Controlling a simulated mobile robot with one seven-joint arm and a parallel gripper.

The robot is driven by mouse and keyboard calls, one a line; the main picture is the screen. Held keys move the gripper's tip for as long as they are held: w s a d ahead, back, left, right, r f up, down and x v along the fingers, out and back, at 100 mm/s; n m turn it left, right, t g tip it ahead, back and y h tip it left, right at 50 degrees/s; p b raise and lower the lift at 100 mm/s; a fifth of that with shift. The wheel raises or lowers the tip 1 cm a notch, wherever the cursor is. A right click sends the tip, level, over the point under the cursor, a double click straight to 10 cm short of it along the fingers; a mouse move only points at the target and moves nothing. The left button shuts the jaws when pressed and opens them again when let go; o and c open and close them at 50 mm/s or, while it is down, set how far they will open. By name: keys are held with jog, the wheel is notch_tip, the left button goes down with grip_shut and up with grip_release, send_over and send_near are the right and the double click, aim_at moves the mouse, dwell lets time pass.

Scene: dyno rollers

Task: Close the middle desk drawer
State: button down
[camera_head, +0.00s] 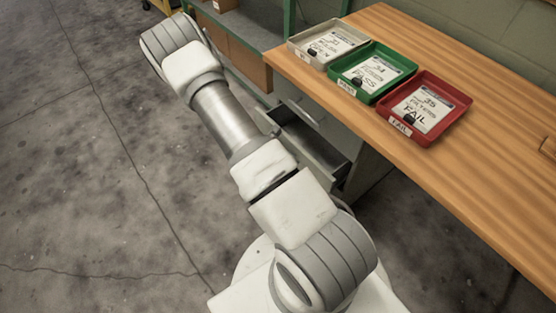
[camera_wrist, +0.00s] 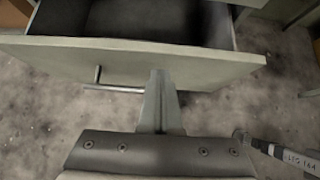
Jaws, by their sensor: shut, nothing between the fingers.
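The pulled-out desk drawer (camera_head: 322,148) shows under the wooden desk (camera_head: 470,175) in the head view, partly hidden behind my arm. In the wrist view, the drawer's pale front panel (camera_wrist: 215,68) crosses the upper part of the picture, with its dark, empty-looking inside behind it. A bar handle (camera_wrist: 98,78) shows on the panel's outer face, left of my fingers. My gripper (camera_wrist: 159,76) is shut and empty, its fingertips pointing at the panel's middle, right of the handle. I cannot tell whether they touch it. The head view does not show my fingers.
Beige (camera_head: 327,43), green (camera_head: 371,71) and red (camera_head: 426,107) labelled trays stand on the desk above the drawers. A green-framed shelf (camera_head: 245,32) with cardboard boxes stands beyond the desk. Bare concrete floor (camera_head: 95,170) lies open to the left.

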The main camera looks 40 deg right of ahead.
jog(key=shift+w+d, duration=0.1)
jog(key=shift+d, duration=0.8)
jog(key=d+b, duration=0.4)
jog(key=d, duration=0.6)
jog(key=shift+w, duration=0.4)
jog(key=shift+d+r, duration=0.1)
jog(key=shift+d, duration=0.1)
jog(key=shift+a, duration=0.1)
